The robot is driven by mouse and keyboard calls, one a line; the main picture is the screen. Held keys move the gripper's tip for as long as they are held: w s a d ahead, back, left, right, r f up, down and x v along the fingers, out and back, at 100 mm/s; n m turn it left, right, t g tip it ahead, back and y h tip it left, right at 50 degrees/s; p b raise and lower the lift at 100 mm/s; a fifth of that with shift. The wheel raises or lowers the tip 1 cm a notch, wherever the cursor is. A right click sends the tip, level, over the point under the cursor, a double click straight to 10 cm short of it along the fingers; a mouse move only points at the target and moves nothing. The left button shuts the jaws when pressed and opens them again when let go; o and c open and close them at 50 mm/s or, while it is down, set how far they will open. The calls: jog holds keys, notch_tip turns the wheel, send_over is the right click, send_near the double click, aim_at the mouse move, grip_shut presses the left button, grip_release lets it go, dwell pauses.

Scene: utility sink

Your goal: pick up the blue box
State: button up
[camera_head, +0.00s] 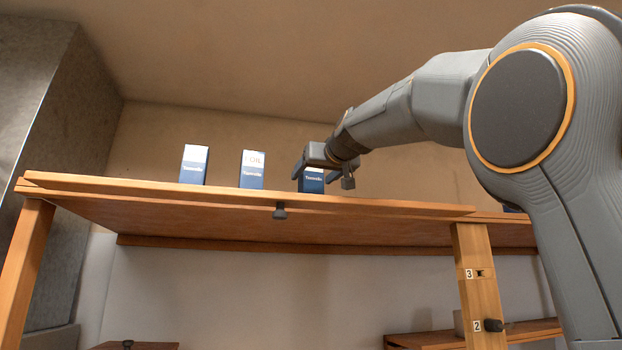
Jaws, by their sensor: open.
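Three blue and white boxes stand upright on a high wooden shelf: a left box (193,166), a middle box (252,170) and a right box (312,182). The frames do not show which one the task means. My gripper (322,178) is open at the right box, with one finger to its left and one to its right. The gripper body hides the top of that box. I cannot tell whether the fingers touch it. The bases of the boxes are partly hidden by the shelf's front edge.
The wooden shelf (130,187) is seen from below, with a dark knob (280,211) under its front edge. A wooden post (477,270) with number labels stands at the right. A grey metal cabinet (50,130) rises at the left. A lower shelf (420,341) shows at bottom right.

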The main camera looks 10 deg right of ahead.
jog(key=shift+w+a+p, duration=0.15)
jog(key=shift+w+p, duration=0.5)
jog(key=shift+w, duration=0.7)
jog(key=c, duration=1.3)
jog(key=shift+r, duration=0.15)
